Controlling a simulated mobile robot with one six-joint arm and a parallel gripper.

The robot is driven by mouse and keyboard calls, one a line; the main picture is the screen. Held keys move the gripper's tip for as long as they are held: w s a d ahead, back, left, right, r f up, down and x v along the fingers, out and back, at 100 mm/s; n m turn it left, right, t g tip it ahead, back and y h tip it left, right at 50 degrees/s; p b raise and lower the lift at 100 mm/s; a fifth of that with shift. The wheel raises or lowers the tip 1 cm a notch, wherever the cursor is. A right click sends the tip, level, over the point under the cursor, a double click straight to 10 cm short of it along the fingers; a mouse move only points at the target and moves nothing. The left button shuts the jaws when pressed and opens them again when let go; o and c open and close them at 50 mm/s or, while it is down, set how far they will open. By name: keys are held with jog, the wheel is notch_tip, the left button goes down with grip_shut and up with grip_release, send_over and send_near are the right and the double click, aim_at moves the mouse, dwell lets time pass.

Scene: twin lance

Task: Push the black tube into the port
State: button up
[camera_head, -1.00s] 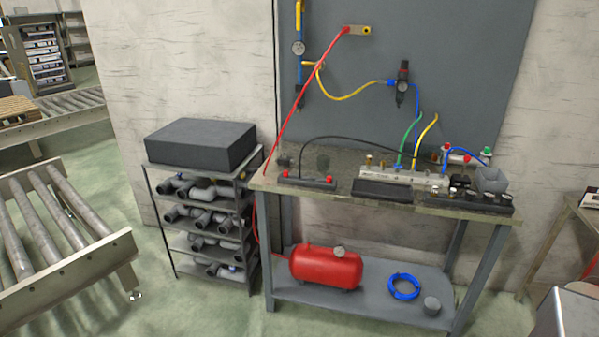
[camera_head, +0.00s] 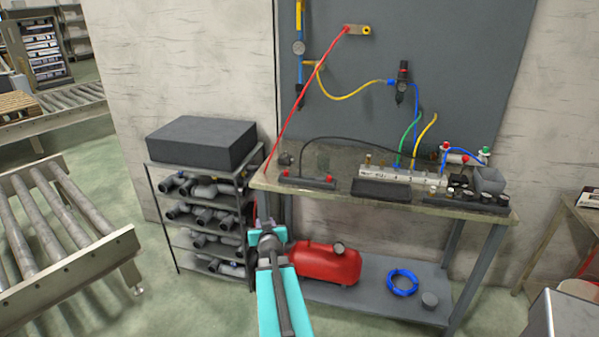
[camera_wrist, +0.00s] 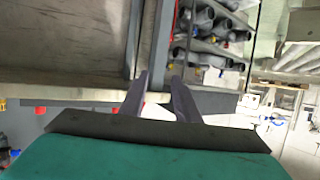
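The black tube (camera_head: 338,138) arcs over the bench, from the low black holder with red ends (camera_head: 307,182) at the left toward the manifold at the right. Its right end is too small to tell whether it sits in a port. The pale manifold block (camera_head: 402,175) carries several small fittings, with green and yellow tubes rising from it. My gripper (camera_head: 262,213) is in front of the bench's left end, below the top and apart from the tube. In the wrist view my gripper (camera_wrist: 158,82) has its two fingers apart with nothing between them.
The bench top (camera_head: 335,160) also holds a black tray (camera_head: 381,189) and a grey bin (camera_head: 489,180). A rack of pipe fittings (camera_head: 205,215) stands left of the bench. A red air tank (camera_head: 325,264) and blue hose coil (camera_head: 402,282) lie on the lower shelf.

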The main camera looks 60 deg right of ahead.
aim_at(300, 164)
jog(key=s+d+r+m+h, duration=0.1)
jog(key=s+d+r+h, duration=0.1)
jog(key=s+d+r, duration=0.2)
jog(key=s+d+r+m+h, duration=0.1)
jog(key=s+d+r+h, duration=0.2)
jog(key=d+r, duration=0.4)
notch_tip(300, 164, up, 4)
jog(key=shift+s+d+p, duration=0.15)
jog(key=shift+s+p, duration=0.2)
jog(key=shift+s, duration=0.45)
jog(key=shift+w+d, duration=0.1)
jog(key=shift+p+x, duration=1.4)
jog(key=shift+x, duration=2.8)
jog(key=shift+r+p+x, duration=0.15)
jog(key=shift+p+x, duration=0.45)
jog(key=shift+x, duration=0.2)
jog(key=shift+r+p+x, duration=0.1)
jog(key=shift+p+x, duration=0.5)
jog(key=shift+x, duration=0.25)
jog(key=shift+p+x, duration=0.35)
jog(key=shift+x, duration=0.6)
jog(key=shift+f, duration=0.1)
